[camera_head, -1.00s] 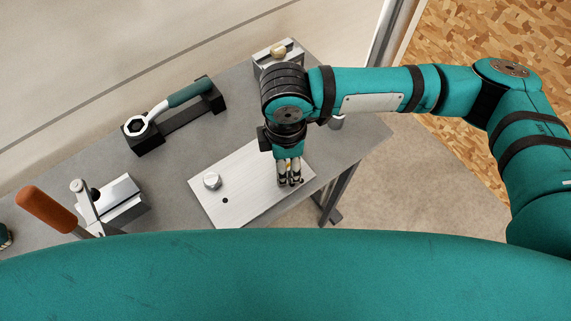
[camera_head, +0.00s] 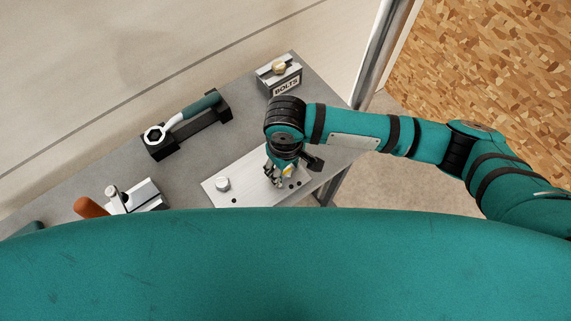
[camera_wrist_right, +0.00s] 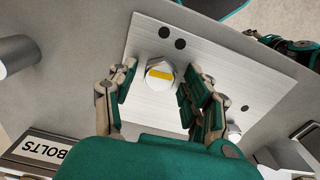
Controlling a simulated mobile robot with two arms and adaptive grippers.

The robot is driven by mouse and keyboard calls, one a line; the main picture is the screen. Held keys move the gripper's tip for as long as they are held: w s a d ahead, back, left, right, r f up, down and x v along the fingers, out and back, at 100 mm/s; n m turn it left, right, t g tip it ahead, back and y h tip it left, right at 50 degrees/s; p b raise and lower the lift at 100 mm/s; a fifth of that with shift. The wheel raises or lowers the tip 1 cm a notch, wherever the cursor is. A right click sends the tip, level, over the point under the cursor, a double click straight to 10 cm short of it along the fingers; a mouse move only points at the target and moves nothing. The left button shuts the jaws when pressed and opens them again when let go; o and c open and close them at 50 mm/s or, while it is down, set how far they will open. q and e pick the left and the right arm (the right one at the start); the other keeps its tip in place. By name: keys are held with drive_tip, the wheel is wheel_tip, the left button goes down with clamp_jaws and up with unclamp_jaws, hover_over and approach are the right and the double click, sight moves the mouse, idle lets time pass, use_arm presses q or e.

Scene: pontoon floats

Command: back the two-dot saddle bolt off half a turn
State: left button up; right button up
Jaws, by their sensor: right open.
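The two-dot saddle bolt (camera_wrist_right: 160,72) is a silver hex head with a yellow mark, on a pale metal plate (camera_wrist_right: 142,40) with two dark dots beside it. My right gripper (camera_wrist_right: 158,88) is open, its fingers on either side of this bolt head; I cannot tell whether they touch it. In the head view my right gripper (camera_head: 277,181) points down over the plate's right part and mostly hides this bolt. The other bolt (camera_head: 222,184), beside a single dot (camera_head: 234,200), stands at the plate's left.
A green-handled ring wrench (camera_head: 184,116) lies in a black holder behind the plate. A box labelled BOLTS (camera_head: 286,86) stands at the table's far end. A metal block (camera_head: 140,195) and an orange handle (camera_head: 91,207) are at the left. Grey table (camera_head: 215,155) is bare between wrench and plate.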

drive_tip(key=m, duration=1)
drive_tip(key=shift+s, duration=0.15)
drive_tip(key=shift+m, duration=0.9)
drive_tip(key=c, duration=0.9)
drive_tip(key=n, duration=0.4)
drive_tip(key=shift+w, duration=0.2)
drive_tip(key=shift+c, duration=0.2)
drive_tip(key=n, duration=0.4)
drive_tip(key=shift+n, duration=0.3)
drive_tip(key=n, duration=0.3)
